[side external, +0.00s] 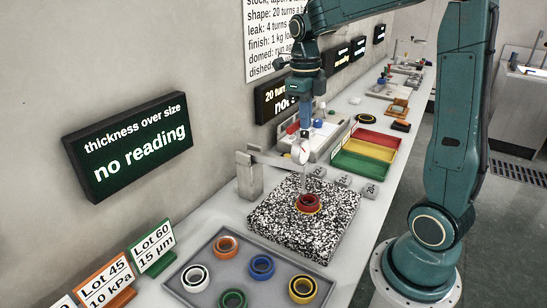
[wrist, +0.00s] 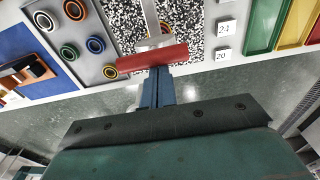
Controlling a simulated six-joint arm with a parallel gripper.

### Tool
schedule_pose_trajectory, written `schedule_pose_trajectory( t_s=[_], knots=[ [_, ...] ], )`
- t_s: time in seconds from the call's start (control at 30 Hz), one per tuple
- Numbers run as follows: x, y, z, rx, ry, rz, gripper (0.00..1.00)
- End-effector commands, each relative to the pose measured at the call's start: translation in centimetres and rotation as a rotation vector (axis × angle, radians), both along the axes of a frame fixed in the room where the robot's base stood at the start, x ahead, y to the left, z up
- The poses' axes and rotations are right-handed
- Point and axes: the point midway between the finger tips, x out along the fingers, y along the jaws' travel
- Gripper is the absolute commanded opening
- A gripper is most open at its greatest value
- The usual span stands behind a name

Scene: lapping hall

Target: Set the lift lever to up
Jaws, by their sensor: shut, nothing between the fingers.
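My gripper (side external: 305,128) points down beside the dial gauge (side external: 300,152) on the grey stand (side external: 249,174). Its fingers are shut and empty. In the wrist view my fingertips (wrist: 157,76) are close to a red bar (wrist: 152,60), which looks like the lift lever's handle. I cannot tell whether they touch it, nor clearly read the lever's position. Under the gauge, a red ring (side external: 307,203) sits on the speckled plate (side external: 335,225). The thickness display (side external: 130,146) shows "no reading".
A grey tray (side external: 200,262) with several coloured rings stands in front of the plate. Green, yellow and red bins (side external: 365,150) lie behind it. Small numbered blocks (side external: 343,181) line the plate's far edge. Lot signs (side external: 152,246) stand along the wall side.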

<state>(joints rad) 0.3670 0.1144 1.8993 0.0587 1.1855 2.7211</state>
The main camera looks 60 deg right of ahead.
Motion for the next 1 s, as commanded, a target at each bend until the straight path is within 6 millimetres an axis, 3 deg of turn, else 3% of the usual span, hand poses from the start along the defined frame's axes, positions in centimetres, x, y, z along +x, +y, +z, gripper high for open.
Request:
schedule_pose_trajectory(
  t_s=[0.27,1.0],
  knots=[
    [1.9,0.0,1.5,-0.002,0.090,0.003,0.00],
    [6.3,0.0,4.6,-0.002,0.090,0.002,0.00]
  ],
)
